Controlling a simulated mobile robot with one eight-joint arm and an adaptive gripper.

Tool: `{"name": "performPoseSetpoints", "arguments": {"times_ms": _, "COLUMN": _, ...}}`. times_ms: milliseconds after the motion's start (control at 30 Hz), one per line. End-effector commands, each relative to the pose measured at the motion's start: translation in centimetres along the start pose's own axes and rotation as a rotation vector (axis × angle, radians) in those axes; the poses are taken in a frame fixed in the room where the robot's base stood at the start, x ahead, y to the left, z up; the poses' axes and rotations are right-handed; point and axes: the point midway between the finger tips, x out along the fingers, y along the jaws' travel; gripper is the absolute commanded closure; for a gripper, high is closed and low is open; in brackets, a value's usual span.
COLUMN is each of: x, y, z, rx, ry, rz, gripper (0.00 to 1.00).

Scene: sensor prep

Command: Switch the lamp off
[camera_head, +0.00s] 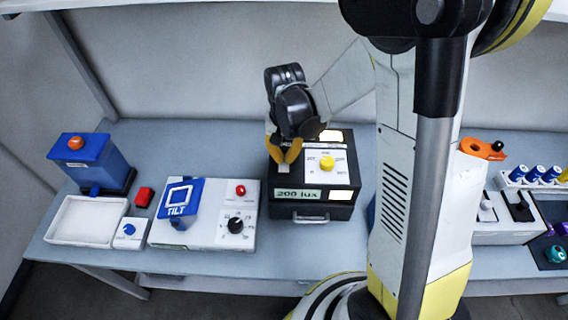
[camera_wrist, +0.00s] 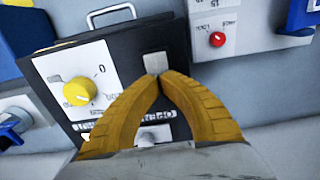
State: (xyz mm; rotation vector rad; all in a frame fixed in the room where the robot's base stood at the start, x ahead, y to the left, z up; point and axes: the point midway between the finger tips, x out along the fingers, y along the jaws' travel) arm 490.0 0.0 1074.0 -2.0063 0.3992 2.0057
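The lamp unit looks to be the black box (camera_head: 285,205) on the bench, with a yellow knob (camera_head: 326,163) on a white dial plate and a "200 lux" label. In the head view my gripper (camera_head: 285,163) is over the box's left side, left of the knob. Contact cannot be told.
Left of the box are a white panel with a blue TILT piece (camera_head: 180,197), red button and black knob, a white tray (camera_head: 62,221) and a blue dispenser (camera_head: 95,160). My arm hides part of the bench to the right, where blue vials (camera_head: 535,174) stand.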

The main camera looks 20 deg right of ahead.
Motion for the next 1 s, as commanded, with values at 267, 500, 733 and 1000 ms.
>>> {"name": "performPoseSetpoints", "arguments": {"times_ms": 267, "x": -0.3, "y": 0.0, "z": 0.0, "rx": 0.000, "ry": 0.000, "rz": 0.000, "gripper": 1.00}}
{"name": "performPoseSetpoints", "arguments": {"times_ms": 500, "x": -2.4, "y": 0.0, "z": 0.0, "rx": 0.000, "ry": 0.000, "rz": 0.000, "gripper": 1.00}}
{"name": "performPoseSetpoints", "arguments": {"times_ms": 733, "x": -4.4, "y": 0.0, "z": 0.0, "rx": 0.000, "ry": 0.000, "rz": 0.000, "gripper": 1.00}}
{"name": "performPoseSetpoints", "arguments": {"times_ms": 1000, "x": -6.7, "y": 0.0, "z": 0.0, "rx": 0.000, "ry": 0.000, "rz": 0.000, "gripper": 1.00}}
